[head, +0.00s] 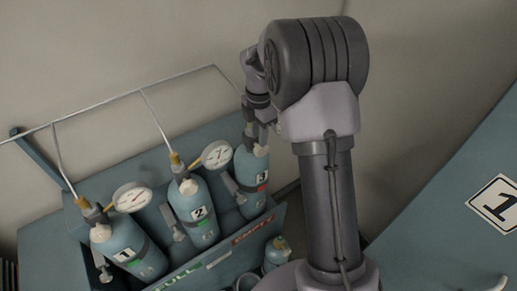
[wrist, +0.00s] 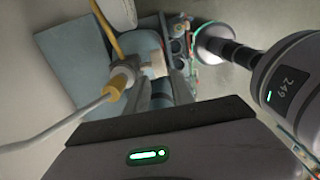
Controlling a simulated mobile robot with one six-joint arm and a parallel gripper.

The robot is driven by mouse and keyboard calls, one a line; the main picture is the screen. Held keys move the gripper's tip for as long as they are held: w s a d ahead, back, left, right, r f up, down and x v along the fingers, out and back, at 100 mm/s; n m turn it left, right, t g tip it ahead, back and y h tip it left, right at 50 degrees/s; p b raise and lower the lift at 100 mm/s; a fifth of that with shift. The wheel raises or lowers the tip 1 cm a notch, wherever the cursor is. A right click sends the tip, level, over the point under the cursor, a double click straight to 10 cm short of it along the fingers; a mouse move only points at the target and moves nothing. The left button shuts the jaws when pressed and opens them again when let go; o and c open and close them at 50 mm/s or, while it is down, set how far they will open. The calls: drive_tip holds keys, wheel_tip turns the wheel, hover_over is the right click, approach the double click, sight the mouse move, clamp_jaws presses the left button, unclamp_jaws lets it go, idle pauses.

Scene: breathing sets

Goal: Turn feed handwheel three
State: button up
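Three blue cylinders stand in a rack in the head view. Cylinder three (head: 251,181), with a red mark by its number, is rightmost. A pale valve part (head: 261,151) shows at its top; I cannot tell whether this is its feed handwheel. My gripper (head: 263,127) is at the top of cylinder three, pointing down, and covers much of its fitting. In the wrist view, a brass fitting (wrist: 124,76) with a pale block (wrist: 155,64) lies just beyond my gripper's dark edge.
Cylinder two (head: 195,210) and cylinder one (head: 131,250) stand to the left, with round gauges (head: 217,154) beside the valves. A thin pipe (head: 110,103) runs above, with branches down to the fittings. The rack's front wall (head: 217,260) is below; a wall stands behind.

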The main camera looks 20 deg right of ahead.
sight(261, 150)
drive_tip(key=f, duration=0.3)
drive_tip(key=d+f, duration=0.1)
drive_tip(key=f, duration=0.1)
drive_tip(key=shift+w+d+f, duration=0.1)
drive_tip(key=shift+w+f, duration=0.05)
drive_tip(key=shift+f, duration=0.25)
drive_tip(key=shift+a+f, duration=0.2)
drive_tip(key=shift+f, duration=0.1)
drive_tip(key=shift+d, duration=0.25)
drive_tip(key=shift+a, duration=0.1)
clamp_jaws()
